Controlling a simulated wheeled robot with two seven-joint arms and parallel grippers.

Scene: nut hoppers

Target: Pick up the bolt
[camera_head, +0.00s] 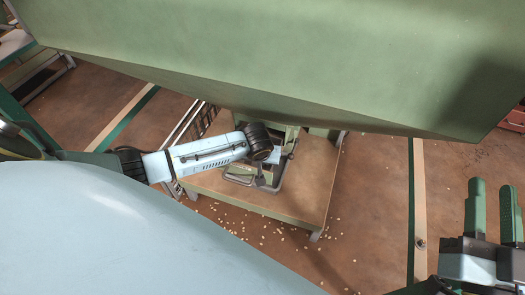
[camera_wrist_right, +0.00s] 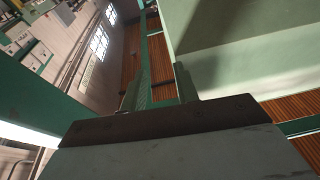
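My right gripper (camera_head: 493,212) is at the lower right of the head view. Its two green fingers stand apart with nothing between them. In the right wrist view the fingers (camera_wrist_right: 157,92) are also spread, with an empty gap. My left arm comes in from the left and ends in a black ribbed joint above a low bench. What lies past that joint is small and dark, and I cannot tell the left gripper's state. A small grey round piece (camera_head: 420,244) lies on the pale floor strip; I cannot tell whether it is the bolt. No bolt shows clearly elsewhere.
A large green hopper (camera_head: 270,60) fills the top of the head view. Below it stands a low wheeled bench (camera_head: 310,190) with a frame-like fixture (camera_head: 240,178). Many pale nuts (camera_head: 285,237) are scattered on the brown floor. A red object (camera_head: 514,118) is at the right edge.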

